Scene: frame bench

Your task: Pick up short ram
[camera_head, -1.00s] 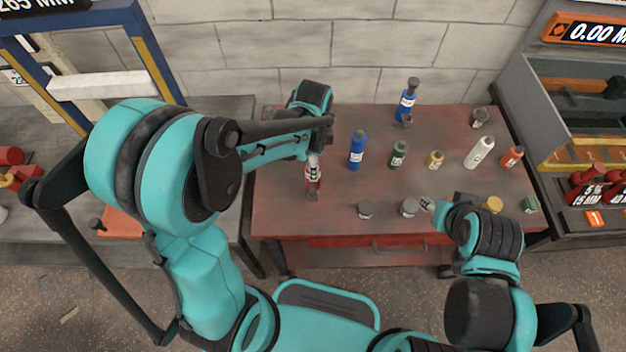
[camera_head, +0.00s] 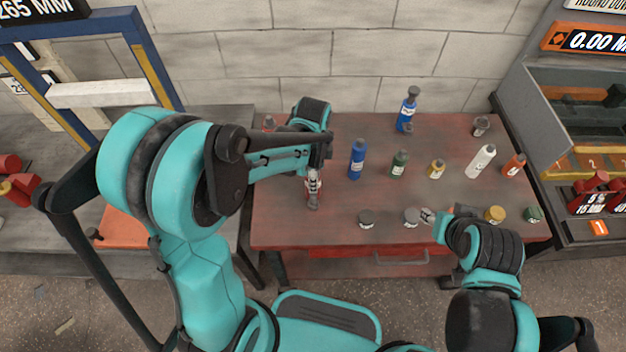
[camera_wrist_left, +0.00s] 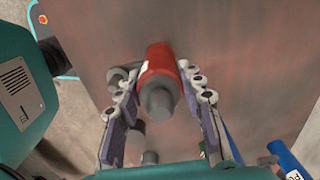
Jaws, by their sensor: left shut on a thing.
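A red ram (camera_head: 312,198) with a grey rod stands at the left part of the red workbench (camera_head: 345,218). My left gripper (camera_head: 313,180) is shut on it, with a finger on each side. In the left wrist view the red body (camera_wrist_left: 158,62) and its grey rod end lie between the fingers of the left gripper (camera_wrist_left: 157,80). Whether the ram still touches the bench is not clear. My right gripper (camera_head: 428,214) is low at the bench's front right, beside a grey-topped short piece (camera_head: 411,216); its finger gap is too small to judge.
Blue (camera_head: 357,160), green (camera_head: 399,163), yellow (camera_head: 436,169), white (camera_head: 481,161) and orange (camera_head: 514,165) cylinders stand to the right. A taller blue one (camera_head: 407,110) is at the back.

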